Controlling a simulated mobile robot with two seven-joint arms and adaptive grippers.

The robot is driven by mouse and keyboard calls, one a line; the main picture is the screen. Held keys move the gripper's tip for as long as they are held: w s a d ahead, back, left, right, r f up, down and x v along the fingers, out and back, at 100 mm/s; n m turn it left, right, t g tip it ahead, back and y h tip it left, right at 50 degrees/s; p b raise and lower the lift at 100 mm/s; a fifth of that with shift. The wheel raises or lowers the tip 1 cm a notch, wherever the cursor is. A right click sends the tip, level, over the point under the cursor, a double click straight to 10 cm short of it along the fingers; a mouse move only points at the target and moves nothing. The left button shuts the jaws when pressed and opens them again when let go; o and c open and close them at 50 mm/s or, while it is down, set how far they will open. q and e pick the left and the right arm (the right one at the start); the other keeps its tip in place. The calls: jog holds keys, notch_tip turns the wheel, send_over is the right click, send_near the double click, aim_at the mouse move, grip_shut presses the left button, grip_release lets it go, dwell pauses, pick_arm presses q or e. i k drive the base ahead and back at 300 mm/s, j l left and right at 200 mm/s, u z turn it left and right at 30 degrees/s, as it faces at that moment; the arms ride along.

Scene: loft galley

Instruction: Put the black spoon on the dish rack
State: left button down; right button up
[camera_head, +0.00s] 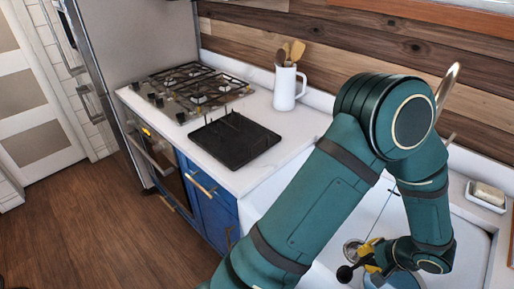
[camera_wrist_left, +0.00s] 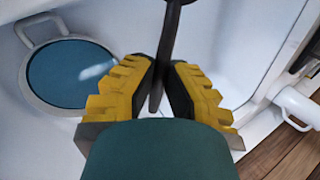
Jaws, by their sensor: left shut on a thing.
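My left gripper (camera_head: 368,257) is low over the white sink, and its yellow fingers are shut on the black spoon (camera_head: 345,273). In the left wrist view, the spoon's dark handle (camera_wrist_left: 167,45) runs up from between the fingers (camera_wrist_left: 160,88). The spoon's round head shows in the head view, just left of the fingers. The black dish rack (camera_head: 243,151), a flat tray with a few upright prongs, lies on the white counter between stove and sink, apart from the gripper. My right gripper is not in view.
A pan with a blue inside (camera_wrist_left: 70,75) is in the sink (camera_head: 262,198) by the gripper. A white jug of wooden utensils (camera_head: 286,90) stands behind the rack. The gas stove (camera_head: 188,90) is left of it. A soap dish (camera_head: 486,197) is at right.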

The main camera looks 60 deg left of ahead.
aim_at(232, 149)
jog(key=l, duration=0.4)
jog(key=k+j+z, duration=0.1)
jog(key=k+j, duration=0.2)
jog(key=j, duration=0.25)
jog(key=k+j+z, duration=0.1)
jog(key=k+j, duration=0.2)
jog(key=j, duration=0.25)
jog(key=k+j+z, duration=0.1)
jog(key=k+j, duration=0.25)
jog(key=j, duration=0.15)
jog(key=k+j+z, duration=0.1)
jog(key=k+j, duration=0.25)
jog(key=j, duration=0.15)
